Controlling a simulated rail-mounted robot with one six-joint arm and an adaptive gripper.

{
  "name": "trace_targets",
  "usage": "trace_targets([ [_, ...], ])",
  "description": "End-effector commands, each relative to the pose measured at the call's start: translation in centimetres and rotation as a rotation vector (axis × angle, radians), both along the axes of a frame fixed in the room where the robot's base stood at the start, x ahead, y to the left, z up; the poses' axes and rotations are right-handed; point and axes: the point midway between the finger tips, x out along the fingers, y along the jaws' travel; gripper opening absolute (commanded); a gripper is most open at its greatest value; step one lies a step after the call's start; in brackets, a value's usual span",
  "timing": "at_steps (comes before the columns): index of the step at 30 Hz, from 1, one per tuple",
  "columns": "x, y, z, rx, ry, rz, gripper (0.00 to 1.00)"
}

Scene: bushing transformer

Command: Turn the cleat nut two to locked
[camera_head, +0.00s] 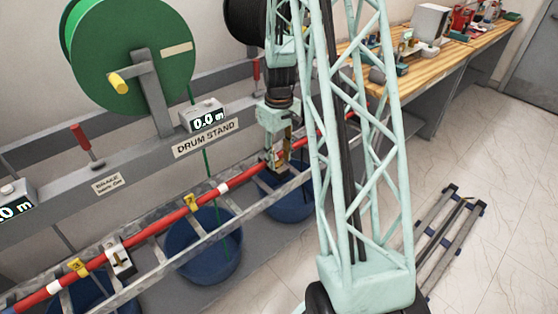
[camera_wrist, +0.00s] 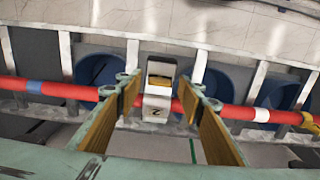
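The cleat marked 2 (camera_wrist: 156,106) is a pale block around the red cable (camera_wrist: 62,90). A yellow-brown piece (camera_wrist: 161,80), perhaps its nut, shows at its top; I cannot read its locked or unlocked position. My gripper (camera_wrist: 158,92) is open, with one padded finger on each side of the cleat and visible gaps between them. In the head view my gripper (camera_head: 276,150) points down over the cable at the rail, and mostly hides this cleat. Another cleat (camera_head: 121,260) with a dark T-shaped mark stands on the cable at lower left.
The cable runs along a ladder-like grey frame (camera_head: 160,268) above blue tubs (camera_head: 203,262). Behind it stand the drum stand (camera_head: 205,138), a green drum (camera_head: 130,45) and a red-handled lever (camera_head: 82,140). A wooden bench (camera_head: 425,62) is at upper right.

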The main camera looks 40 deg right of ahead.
Motion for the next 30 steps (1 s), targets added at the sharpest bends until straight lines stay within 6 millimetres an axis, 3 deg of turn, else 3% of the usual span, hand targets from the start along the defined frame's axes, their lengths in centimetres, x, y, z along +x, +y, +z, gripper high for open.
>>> trace_targets([
  [15,-0.02,0.02,-0.75,0.000,0.000,0.000,0.35],
  [23,-0.02,0.01,-0.75,0.000,0.000,0.000,0.12],
  [30,-0.01,0.01,-0.74,0.000,0.000,-0.006,0.11],
])
